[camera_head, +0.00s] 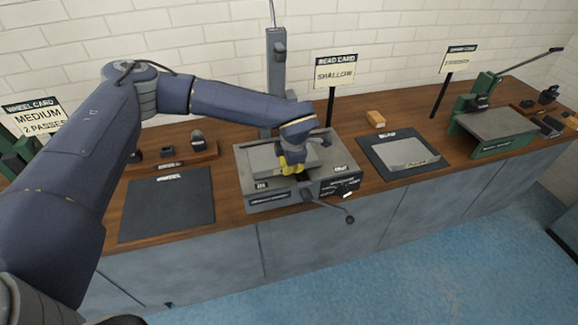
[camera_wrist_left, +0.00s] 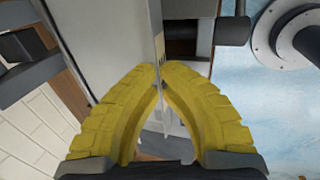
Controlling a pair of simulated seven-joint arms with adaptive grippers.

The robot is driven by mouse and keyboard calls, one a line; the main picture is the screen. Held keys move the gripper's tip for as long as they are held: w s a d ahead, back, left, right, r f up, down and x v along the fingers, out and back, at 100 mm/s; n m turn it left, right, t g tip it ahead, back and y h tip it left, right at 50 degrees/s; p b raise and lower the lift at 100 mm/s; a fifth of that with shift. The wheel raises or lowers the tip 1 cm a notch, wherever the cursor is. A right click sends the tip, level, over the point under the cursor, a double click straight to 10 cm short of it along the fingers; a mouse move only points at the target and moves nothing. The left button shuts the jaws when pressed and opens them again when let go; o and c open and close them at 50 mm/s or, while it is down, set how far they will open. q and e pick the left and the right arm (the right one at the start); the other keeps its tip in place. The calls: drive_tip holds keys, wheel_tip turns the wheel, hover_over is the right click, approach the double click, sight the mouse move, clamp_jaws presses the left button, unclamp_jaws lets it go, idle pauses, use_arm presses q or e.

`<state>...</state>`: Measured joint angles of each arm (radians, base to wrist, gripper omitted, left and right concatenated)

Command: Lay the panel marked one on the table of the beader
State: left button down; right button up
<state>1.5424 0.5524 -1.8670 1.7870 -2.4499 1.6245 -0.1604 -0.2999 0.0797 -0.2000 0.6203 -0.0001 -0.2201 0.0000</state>
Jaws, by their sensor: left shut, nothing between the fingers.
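The beader (camera_head: 276,188) stands mid-bench, behind it a tall post and a card reading SHALLOW (camera_head: 335,73). Its table carries an IN label and an OUT label. A flat light-grey surface lies over the table; whether it is a panel I cannot tell. My left gripper (camera_head: 292,166) is over the table, pointing down. In the left wrist view its yellow fingers (camera_wrist_left: 160,72) meet at the tips, beside the thin edge of a pale plate (camera_wrist_left: 120,40). A light-grey panel (camera_head: 404,152) lies on the dark mat right of the beader; its marking is unreadable. My right gripper is out of view.
An empty dark mat (camera_head: 167,205) lies left of the beader. A green machine (camera_head: 497,125) stands at the right end of the bench. A small wooden block (camera_head: 376,118) sits behind the right mat. A crank handle (camera_head: 335,209) sticks out at the beader's front.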

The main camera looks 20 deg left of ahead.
use_arm(q)
drive_tip(key=c, duration=0.9)
unclamp_jaws()
drive_tip(key=shift+o, duration=0.2)
drive_tip(key=shift+r, duration=0.1)
drive_tip(key=shift+r, duration=3.4)
